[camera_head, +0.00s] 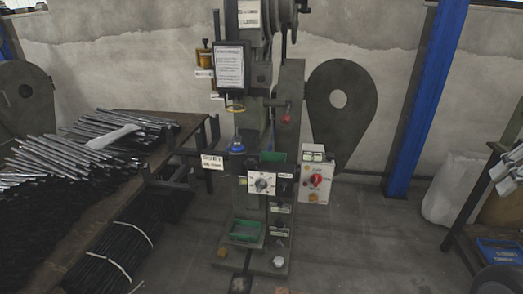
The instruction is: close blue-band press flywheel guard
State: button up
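A grey-green rivet press (290,130) stands in the middle of the view, its top cut off by the frame. A blue band (237,148) shows low on its front left part. The flywheel guard (356,112), a dark teardrop plate with a round hole, stands out to the right of the press column, apparently swung open. Its hinge is not clear to see. My gripper is not in view.
A bench (150,165) piled with metal rods is on the left, with another teardrop plate (22,112) behind it. A control box (316,182) sits below the guard. A blue post (428,95) stands right of it. Floor (365,245) is clear at front right.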

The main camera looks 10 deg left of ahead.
aim_at(341, 132)
jog(key=i+z, duration=0.1)
jog(key=z, duration=0.3)
jog(key=i, duration=2.45)
jog(key=i+l+u, duration=0.1)
jog(key=i+u, duration=0.3)
jog(key=i, duration=0.3)
